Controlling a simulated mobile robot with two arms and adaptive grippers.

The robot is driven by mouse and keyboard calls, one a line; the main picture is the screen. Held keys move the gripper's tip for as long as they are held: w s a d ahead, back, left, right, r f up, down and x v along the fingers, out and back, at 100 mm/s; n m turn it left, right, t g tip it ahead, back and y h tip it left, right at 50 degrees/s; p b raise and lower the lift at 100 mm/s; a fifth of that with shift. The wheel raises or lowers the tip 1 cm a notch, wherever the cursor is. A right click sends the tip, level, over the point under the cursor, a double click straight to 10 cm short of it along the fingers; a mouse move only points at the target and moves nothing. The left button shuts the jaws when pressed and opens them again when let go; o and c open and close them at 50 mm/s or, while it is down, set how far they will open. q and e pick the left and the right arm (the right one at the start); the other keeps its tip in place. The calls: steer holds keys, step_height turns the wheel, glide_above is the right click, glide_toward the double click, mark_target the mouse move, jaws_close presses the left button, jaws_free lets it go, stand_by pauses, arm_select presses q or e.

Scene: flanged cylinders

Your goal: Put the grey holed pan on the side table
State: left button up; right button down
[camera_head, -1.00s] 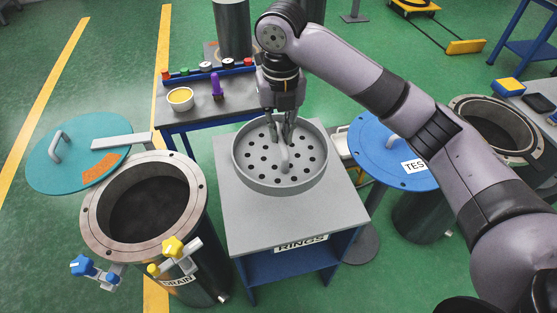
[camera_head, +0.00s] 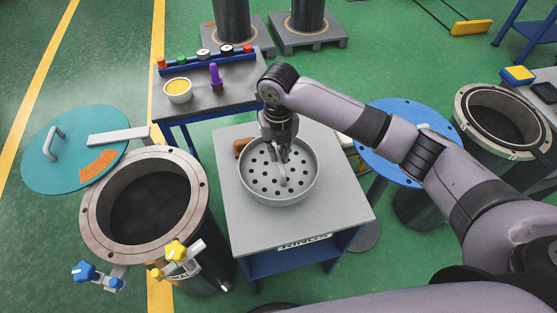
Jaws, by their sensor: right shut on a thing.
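The grey holed pan (camera_head: 260,187) is a round, shallow pan with a ring of dark holes and an upright handle in its middle. It is over the grey top of the small table labelled RINGS (camera_head: 240,222), level and at or very close to the surface; I cannot tell whether it touches. My right gripper (camera_head: 283,162) comes down from above into the pan and is shut on its handle, hiding part of it. My left gripper is not in view.
An open drum (camera_head: 98,222) with yellow and blue knobs stands left, its teal lid (camera_head: 75,165) swung aside. A brown object (camera_head: 241,147) lies behind the pan. A table with a bowl (camera_head: 178,92) is behind. A blue lid (camera_head: 390,115) is right. The table's front is clear.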

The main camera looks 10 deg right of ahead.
mark_target(278, 156)
steer(key=shift+f, duration=0.6)
step_height(278, 156, down, 3)
steer(key=shift+f, duration=0.45)
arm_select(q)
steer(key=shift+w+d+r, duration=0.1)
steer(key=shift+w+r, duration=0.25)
arm_select(e)
steer(key=c, duration=1.6)
jaws_free()
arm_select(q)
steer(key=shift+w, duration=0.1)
arm_select(e)
step_height(278, 156, up, 12)
steer(key=shift+r+b, duration=0.1)
steer(key=shift+b, duration=0.4)
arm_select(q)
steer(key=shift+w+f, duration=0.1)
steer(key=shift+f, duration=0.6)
